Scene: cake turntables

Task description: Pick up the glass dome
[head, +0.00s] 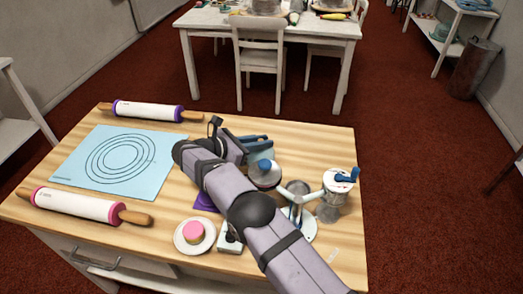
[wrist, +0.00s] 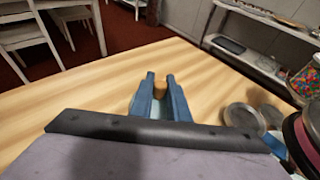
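I cannot make out the outline of a glass dome for certain. In the wrist view a small brown knob (wrist: 160,89) shows between the tips of my gripper (wrist: 160,77). The two blue fingers stand a little apart, one on each side of the knob. I cannot tell whether they touch it. In the head view my gripper (head: 257,142) is low over the back right of the wooden table (head: 315,137), pointing right. A pale blue patch (head: 261,154) shows just below the fingers. What it belongs to is unclear, and my arm hides part of that area.
A blue-topped turntable (head: 264,173), a white three-armed stand (head: 298,193) and a cranked canister (head: 340,182) stand close to my gripper. A plate (head: 179,244) with a pink-topped round lies in front. A blue mat (head: 82,172) and two rolling pins (head: 150,110) are at left.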

